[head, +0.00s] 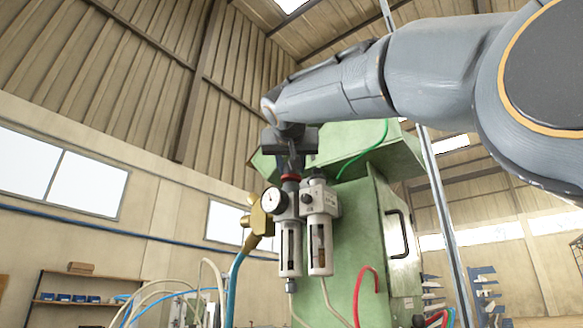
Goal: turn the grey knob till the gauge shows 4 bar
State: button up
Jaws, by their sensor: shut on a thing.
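The round white gauge (274,201) with a black rim sits on the front left of the air filter and regulator unit (304,208). Its needle is too small to read in bar. My gripper (290,168) points down from above onto the top of the unit, over its left half. Its dark fingers are shut on the grey knob, which they mostly hide. A red band shows just under the fingertips.
A brass valve (257,222) with a blue hose is close on the left of the unit. A green machine cabinet (365,235) with a black handle stands behind and to the right. A green hose (347,160) passes near my gripper.

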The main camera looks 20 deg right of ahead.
dwell(0.3)
jog(key=o, duration=1.1)
jog(key=b+v, duration=0.2)
jog(key=v, duration=0.5)
jog(key=shift+s+a+b, duration=0.15)
jog(key=shift+s+b, duration=0.2)
jog(key=shift+s, duration=0.05)
